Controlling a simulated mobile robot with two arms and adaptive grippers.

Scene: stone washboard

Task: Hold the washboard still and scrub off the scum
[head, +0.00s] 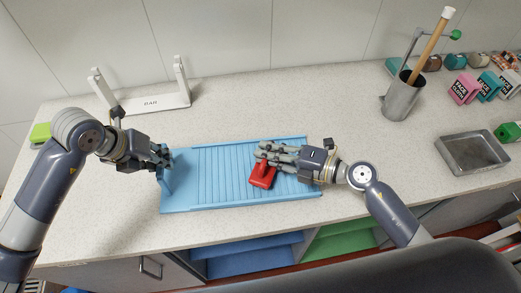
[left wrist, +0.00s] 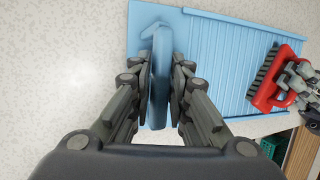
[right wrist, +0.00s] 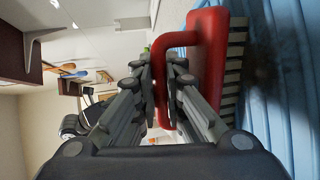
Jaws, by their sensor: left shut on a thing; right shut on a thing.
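The light blue ribbed washboard (head: 218,172) lies flat on the counter. My left gripper (head: 164,160) is shut on its raised handle (left wrist: 160,70) at the left end, one finger on each side. My right gripper (head: 265,158) is shut on the handle of a red brush (head: 263,178), which is over the ribs right of the middle. In the right wrist view, the red handle (right wrist: 163,75) passes between the fingers and the dark bristles (right wrist: 235,75) face the board. A dark patch (right wrist: 268,85) shows on the ribs beside the bristles; I cannot tell scum from shadow.
A white rack (head: 150,103) stands behind the board at left. A metal cup (head: 402,100) with a wooden-handled tool, a grey tray (head: 472,152) and small boxes (head: 465,88) stand at right. The front edge is close to the board.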

